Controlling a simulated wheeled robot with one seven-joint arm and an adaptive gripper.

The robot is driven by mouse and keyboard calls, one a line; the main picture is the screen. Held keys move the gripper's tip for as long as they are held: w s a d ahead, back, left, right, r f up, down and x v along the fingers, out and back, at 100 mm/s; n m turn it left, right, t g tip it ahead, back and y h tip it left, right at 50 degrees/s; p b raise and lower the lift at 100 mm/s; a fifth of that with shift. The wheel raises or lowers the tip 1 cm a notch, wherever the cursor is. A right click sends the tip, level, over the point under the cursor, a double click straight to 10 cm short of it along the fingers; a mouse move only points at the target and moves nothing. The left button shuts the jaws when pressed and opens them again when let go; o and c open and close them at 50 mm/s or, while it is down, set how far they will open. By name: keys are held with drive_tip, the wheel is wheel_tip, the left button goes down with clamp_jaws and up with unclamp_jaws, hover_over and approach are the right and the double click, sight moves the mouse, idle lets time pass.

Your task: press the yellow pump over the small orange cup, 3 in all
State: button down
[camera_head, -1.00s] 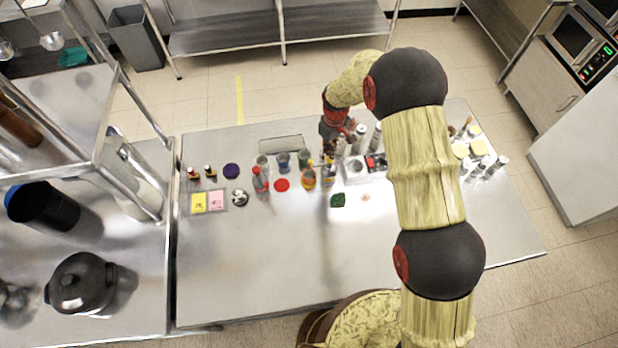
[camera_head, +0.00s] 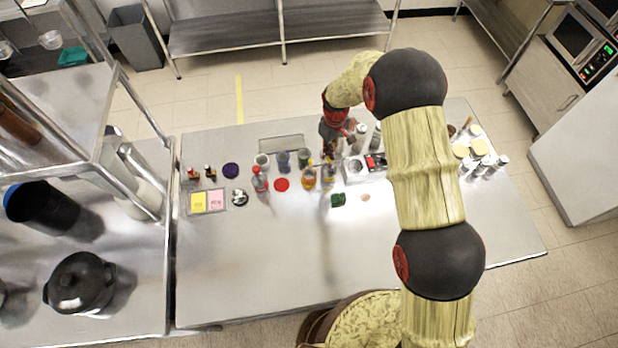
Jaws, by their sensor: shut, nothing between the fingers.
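The small orange cup (camera_head: 309,179) stands on the steel table among a row of small items. A slim bottle with a yellowish top, which looks like the yellow pump (camera_head: 328,174), stands just right of the cup. My gripper (camera_head: 335,148) is shut and empty, pointing down at the back of the row, close to the top of this bottle. From this view I cannot tell whether the gripper touches the pump head. The pump's spout and the inside of the cup are too small to make out.
The table's front half (camera_head: 270,260) is clear.

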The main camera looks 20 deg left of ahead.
drive_tip(key=shift+s+f+b, duration=0.1)
drive_tip(key=shift+f+b, duration=0.9)
drive_tip(key=shift+f, duration=0.45)
drive_tip(key=shift+r, duration=0.1)
drive_tip(key=shift+r+p, duration=0.5)
drive_tip(key=shift+r, duration=1.15)
drive_tip(key=shift+f, duration=0.2)
